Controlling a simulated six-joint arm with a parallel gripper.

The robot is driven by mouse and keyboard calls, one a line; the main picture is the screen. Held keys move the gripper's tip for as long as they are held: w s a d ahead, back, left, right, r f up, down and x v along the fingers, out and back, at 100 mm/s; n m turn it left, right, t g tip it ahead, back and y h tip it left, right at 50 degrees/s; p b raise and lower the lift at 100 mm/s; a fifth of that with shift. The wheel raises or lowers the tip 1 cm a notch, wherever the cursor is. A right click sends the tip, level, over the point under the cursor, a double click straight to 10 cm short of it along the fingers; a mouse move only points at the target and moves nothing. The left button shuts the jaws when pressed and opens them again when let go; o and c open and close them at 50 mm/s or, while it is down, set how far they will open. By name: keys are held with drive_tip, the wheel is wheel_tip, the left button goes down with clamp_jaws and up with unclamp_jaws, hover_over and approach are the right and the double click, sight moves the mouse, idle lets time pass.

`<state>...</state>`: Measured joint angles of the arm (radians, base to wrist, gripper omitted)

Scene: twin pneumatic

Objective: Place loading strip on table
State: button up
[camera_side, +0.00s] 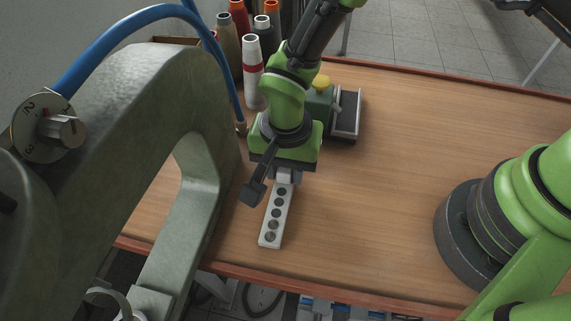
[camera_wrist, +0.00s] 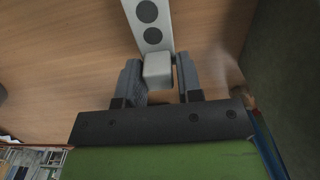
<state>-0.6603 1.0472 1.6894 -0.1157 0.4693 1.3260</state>
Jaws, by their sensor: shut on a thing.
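The loading strip (camera_side: 274,218) is a pale, narrow bar with a row of several dark round spots. In the side view it extends from my gripper (camera_side: 286,176) toward the table's front edge. It lies low over the wooden table (camera_side: 380,190), flat or nearly so; I cannot tell whether it touches the wood. In the wrist view, the strip (camera_wrist: 151,24) runs up and away from my gripper (camera_wrist: 157,66). A light grey block (camera_wrist: 158,70) at its near end sits between my two fingers, which are shut on it. Part of the strip's gripped end is hidden in the side view.
A large grey-green press frame (camera_side: 110,110) stands left of the strip, with a blue hose (camera_side: 150,15) and a numbered dial (camera_side: 45,127). The table's right-centre is clear.

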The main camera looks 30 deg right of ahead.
drive_tip(key=shift+f, duration=0.15)
drive_tip(key=o, duration=1)
wheel_tip(320, 180, up, 12)
drive_tip(key=shift+r, duration=0.25)
drive_tip(key=s+d+r+n+t+y, duration=0.1)
drive_tip(key=s+d+r+t, duration=0.15)
drive_tip(key=d+r, duration=0.5)
drive_tip(key=s+d+r+n+t+y, duration=0.1)
drive_tip(key=s+d+r+n+t, duration=0.15)
drive_tip(key=d+r, duration=0.55)
drive_tip(key=s+d+r+n+t, duration=0.1)
drive_tip(key=s+d+r+t, duration=0.1)
drive_tip(key=s, duration=0.5)
drive_tip(key=shift+s+d, duration=0.15)
drive_tip(key=shift+d, duration=0.1)
